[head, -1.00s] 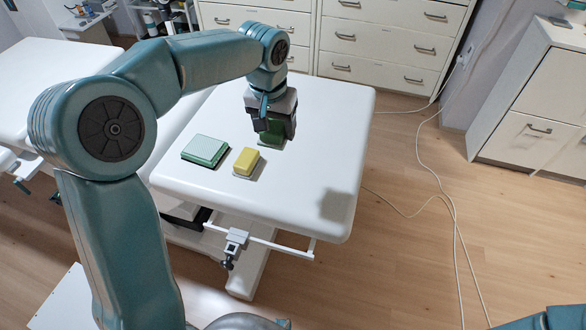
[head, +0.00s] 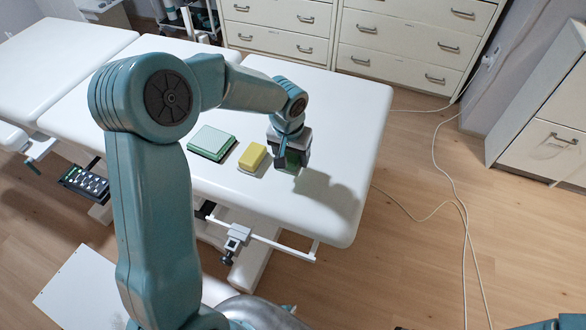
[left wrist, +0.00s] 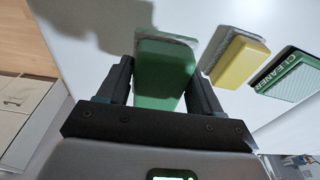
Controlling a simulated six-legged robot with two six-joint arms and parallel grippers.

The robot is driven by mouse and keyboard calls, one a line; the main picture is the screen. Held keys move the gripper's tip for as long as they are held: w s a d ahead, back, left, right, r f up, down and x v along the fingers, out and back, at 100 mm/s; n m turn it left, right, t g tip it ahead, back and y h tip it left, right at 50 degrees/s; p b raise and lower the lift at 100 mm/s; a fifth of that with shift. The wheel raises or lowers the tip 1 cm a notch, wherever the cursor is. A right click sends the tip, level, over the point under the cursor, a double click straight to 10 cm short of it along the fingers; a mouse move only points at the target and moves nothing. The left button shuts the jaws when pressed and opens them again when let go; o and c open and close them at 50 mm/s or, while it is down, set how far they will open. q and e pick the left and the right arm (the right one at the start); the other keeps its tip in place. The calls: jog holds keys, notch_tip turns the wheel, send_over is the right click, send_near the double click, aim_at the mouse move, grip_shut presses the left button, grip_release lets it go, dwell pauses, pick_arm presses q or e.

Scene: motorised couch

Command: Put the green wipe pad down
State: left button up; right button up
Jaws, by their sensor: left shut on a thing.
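My left gripper (head: 290,164) is shut on the green wipe pad (head: 292,157), over the near part of the white couch top (head: 345,105). In the left wrist view the pad (left wrist: 165,70) stands between the two dark fingers (left wrist: 160,82), with a greyish layer along its far edge. I cannot tell whether the pad touches the couch top. A yellow pad (head: 252,156) with a grey layer lies to the left of the gripper, apart from it. My right gripper is out of view.
A green-edged box (head: 212,141) lies left of the yellow pad; its side reads "CLEANER" in the left wrist view (left wrist: 293,75). The couch top is clear right of the gripper. White drawer cabinets (head: 400,45) stand behind. A white cable (head: 437,160) crosses the floor.

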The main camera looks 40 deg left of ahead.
aim_at(291, 155)
pick_arm(q)
jog(key=shift+w+d+f, duration=0.1)
jog(key=shift+f, duration=3.1)
jog(key=shift+f, duration=0.15)
jog(key=o, duration=0.9)
jog(key=shift+o, duration=0.2)
jog(key=shift+r, duration=0.5)
jog(key=r, duration=0.3)
jog(key=s+r, duration=0.1)
jog(key=r, duration=0.3)
jog(key=s+r, duration=0.1)
jog(key=r, duration=0.3)
jog(key=shift+d+r, duration=0.15)
jog(key=shift+d, duration=0.05)
